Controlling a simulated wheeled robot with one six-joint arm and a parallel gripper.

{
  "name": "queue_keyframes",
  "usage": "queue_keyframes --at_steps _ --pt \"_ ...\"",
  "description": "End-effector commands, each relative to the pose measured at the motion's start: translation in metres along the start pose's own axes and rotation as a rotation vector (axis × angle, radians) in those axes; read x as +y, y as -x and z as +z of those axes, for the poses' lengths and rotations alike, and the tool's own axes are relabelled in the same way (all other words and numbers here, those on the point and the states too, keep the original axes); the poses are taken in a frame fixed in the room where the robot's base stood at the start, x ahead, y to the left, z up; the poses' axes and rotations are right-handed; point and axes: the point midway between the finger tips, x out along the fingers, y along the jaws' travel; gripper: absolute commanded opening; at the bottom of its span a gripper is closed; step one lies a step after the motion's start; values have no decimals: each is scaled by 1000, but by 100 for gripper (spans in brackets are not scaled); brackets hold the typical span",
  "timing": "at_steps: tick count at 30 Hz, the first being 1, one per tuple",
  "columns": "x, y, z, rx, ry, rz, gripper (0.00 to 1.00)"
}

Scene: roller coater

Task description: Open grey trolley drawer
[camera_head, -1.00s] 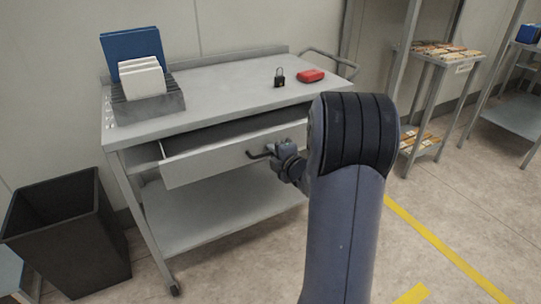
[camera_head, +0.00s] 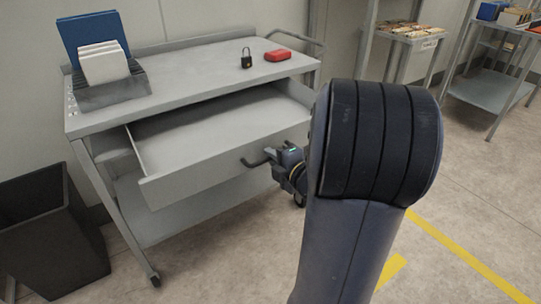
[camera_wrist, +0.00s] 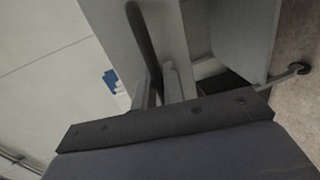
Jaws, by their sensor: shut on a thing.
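The grey trolley (camera_head: 200,85) stands against the wall, and its drawer (camera_head: 210,145) is pulled well out under the top. The inside that shows is bare grey. My gripper (camera_head: 272,157) is shut on the dark bar handle (camera_head: 252,163) at the right part of the drawer front. My own arm hides the right end of the drawer and the trolley's right legs.
A black bin (camera_head: 50,235) stands at the left. Shelves (camera_head: 405,45) stand at the back right. Open floor lies at the right.

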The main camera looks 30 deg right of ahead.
Motion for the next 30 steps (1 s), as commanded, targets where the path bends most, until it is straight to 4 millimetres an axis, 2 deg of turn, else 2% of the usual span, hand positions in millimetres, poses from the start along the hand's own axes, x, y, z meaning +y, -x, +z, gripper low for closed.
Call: queue_keyframes --at_steps 4,5,6,16,20,30 --pt "0 0 0 1 0 -1 0" --pt "0 0 0 1 0 -1 13" --pt "0 0 0 1 0 -1 15" --pt "1 5 1 -2 1 0 15" --pt "2 22 1 -4 1 0 15" --pt "1 80 1 -5 0 0 15"
